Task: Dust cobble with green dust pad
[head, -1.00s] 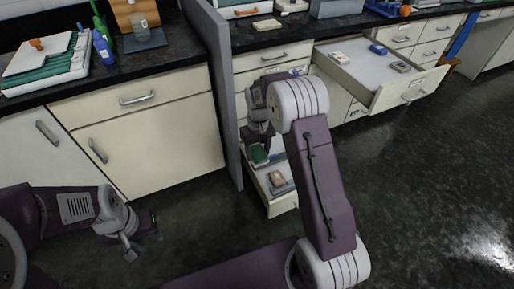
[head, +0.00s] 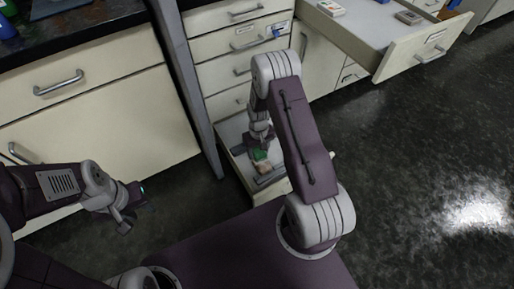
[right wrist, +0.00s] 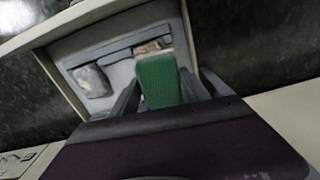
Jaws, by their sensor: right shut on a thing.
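The green dust pad (head: 261,154) is held in my right gripper (head: 260,150), low over the open bottom drawer (head: 235,165). In the right wrist view the pad (right wrist: 160,80) stands between the two grey fingers. A pinkish-brown stone, which looks like the cobble (head: 263,167), lies in the drawer just in front of the pad. It shows partly behind the pad in the right wrist view (right wrist: 148,47). Whether the pad touches it I cannot tell. My left gripper (head: 138,207) is open and empty at the left, above the floor.
A grey divider panel (head: 190,90) stands close left of the bottom drawer. An upper drawer (head: 385,45) is pulled out at the right, with small items in it. A grey lump (right wrist: 92,80) lies in the bottom drawer. The dark floor (head: 420,160) at right is clear.

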